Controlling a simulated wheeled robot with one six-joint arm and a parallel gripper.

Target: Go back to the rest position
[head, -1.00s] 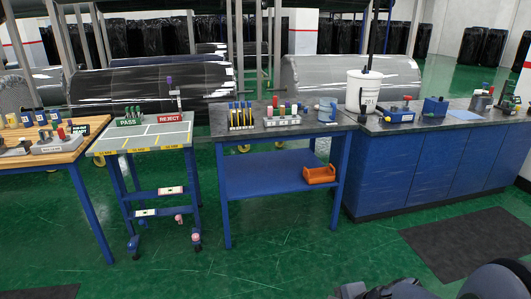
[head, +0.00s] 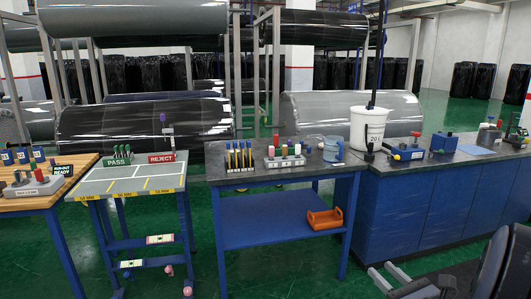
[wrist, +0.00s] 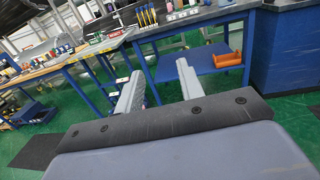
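My gripper (wrist: 160,72) is open in the wrist view, with its two grey fingers apart and nothing between them. In the head view my gripper (head: 383,274) shows at the bottom right corner, in front of the blue cabinet and clear of the benches. The task names no other object.
A blue bench (head: 265,173) holds pens, a rack of coloured-top items and a blue jug (head: 333,148). An orange bin (head: 324,219) sits on its lower shelf. A PASS/REJECT cart (head: 130,179) and wooden table (head: 40,198) stand left. A white bucket (head: 368,127) is on the dark counter.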

